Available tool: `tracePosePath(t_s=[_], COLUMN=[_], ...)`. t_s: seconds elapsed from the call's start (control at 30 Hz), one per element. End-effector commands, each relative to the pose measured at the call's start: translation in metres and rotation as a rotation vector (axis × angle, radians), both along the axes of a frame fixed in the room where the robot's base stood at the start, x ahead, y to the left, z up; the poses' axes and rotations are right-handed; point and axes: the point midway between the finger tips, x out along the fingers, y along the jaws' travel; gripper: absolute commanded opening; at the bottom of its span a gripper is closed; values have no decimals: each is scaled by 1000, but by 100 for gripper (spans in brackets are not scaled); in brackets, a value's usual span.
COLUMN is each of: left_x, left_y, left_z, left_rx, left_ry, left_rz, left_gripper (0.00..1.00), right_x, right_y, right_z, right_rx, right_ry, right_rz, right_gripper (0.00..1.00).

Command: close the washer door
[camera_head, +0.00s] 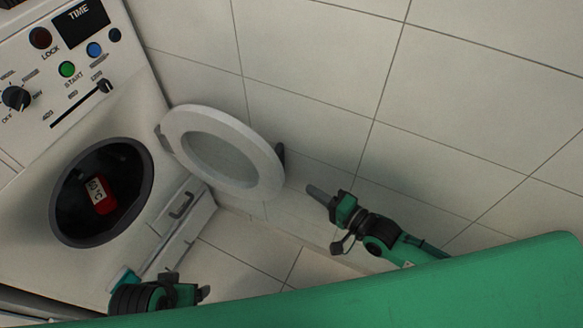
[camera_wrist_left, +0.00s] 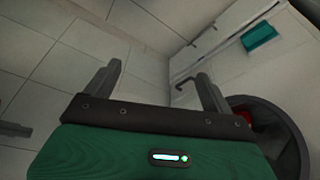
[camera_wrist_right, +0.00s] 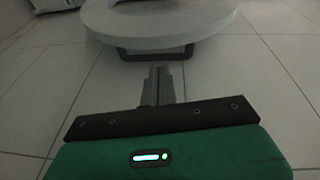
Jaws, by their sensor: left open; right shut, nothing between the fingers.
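The white washer (camera_head: 100,115) stands at the left of the head view, with its round dark opening (camera_head: 128,205) uncovered. The round washer door (camera_head: 267,165) is swung open to the right, with a dark handle (camera_head: 281,152) on its far rim. In the right wrist view the door's pale ring (camera_wrist_right: 215,22) and dark handle (camera_wrist_right: 155,54) are ahead of my fingertips. My right gripper (camera_head: 318,194) is shut and empty, right of the door and apart from it. My left gripper (camera_head: 190,284) is low in front of the washer; in the left wrist view its fingers (camera_wrist_left: 157,88) are spread and empty.
A red item (camera_head: 99,194) lies inside the drum. A teal piece (camera_head: 124,279) sits low on the washer front. A tiled wall (camera_head: 320,60) stands behind the door, and tiled floor (camera_head: 245,250) shows between my arms. My green body fills the bottom edge.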

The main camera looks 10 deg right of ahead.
Motion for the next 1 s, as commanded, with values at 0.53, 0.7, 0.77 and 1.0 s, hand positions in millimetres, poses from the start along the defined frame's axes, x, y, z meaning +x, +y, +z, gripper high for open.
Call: tracePosePath(t_s=[0.53,0.7,0.77,1.0], left_x=[-1,-2,-2,-3], left_y=[-1,-1,-1,-1], left_z=[2,6,7,9], left_rx=[-4,-5,-6,-4], left_ry=[-7,-12,-14,-14], left_rz=[0,0,0,-1], left_gripper=[86,86,86,86], right_x=[46,68,74,85], right_y=[17,35,40,49], right_z=[4,4,4,4], right_rx=[136,133,133,132], right_ry=[8,9,9,10], right_rz=[-15,-15,-15,-15], right_gripper=[0,0,0,0])
